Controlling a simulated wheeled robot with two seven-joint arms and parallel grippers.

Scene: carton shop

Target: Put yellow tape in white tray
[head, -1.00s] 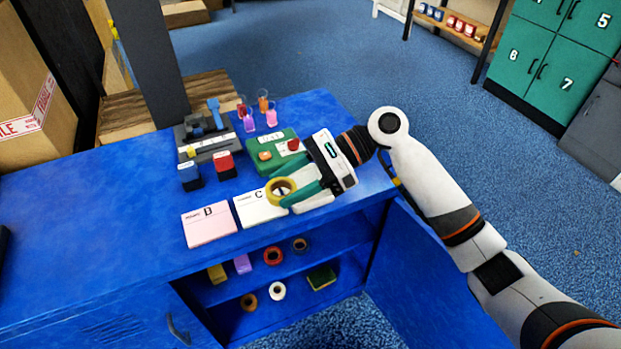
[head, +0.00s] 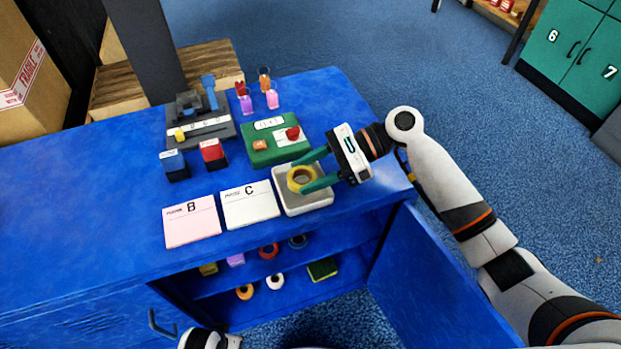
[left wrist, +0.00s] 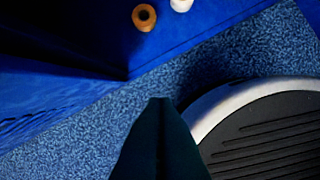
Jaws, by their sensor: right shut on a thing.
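The yellow tape (head: 290,181) is a ring held between the green fingertips of my right gripper (head: 304,179), which reaches in from the right. The white tray (head: 312,205) is a small shallow square on the blue bench top, close to its front edge. The tape appears over or inside the tray; I cannot tell if it touches the tray floor. My left gripper shows in the left wrist view (left wrist: 160,100) as one dark wedge, its fingers together with nothing in them, low by the floor and my base.
A white card C (head: 250,205) and a pink card B (head: 192,222) lie left of the tray. A green panel with buttons (head: 262,153) sits behind it. The open cabinet shelf below holds several tape rolls (head: 276,282). A blue cabinet door (head: 430,290) stands open at right.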

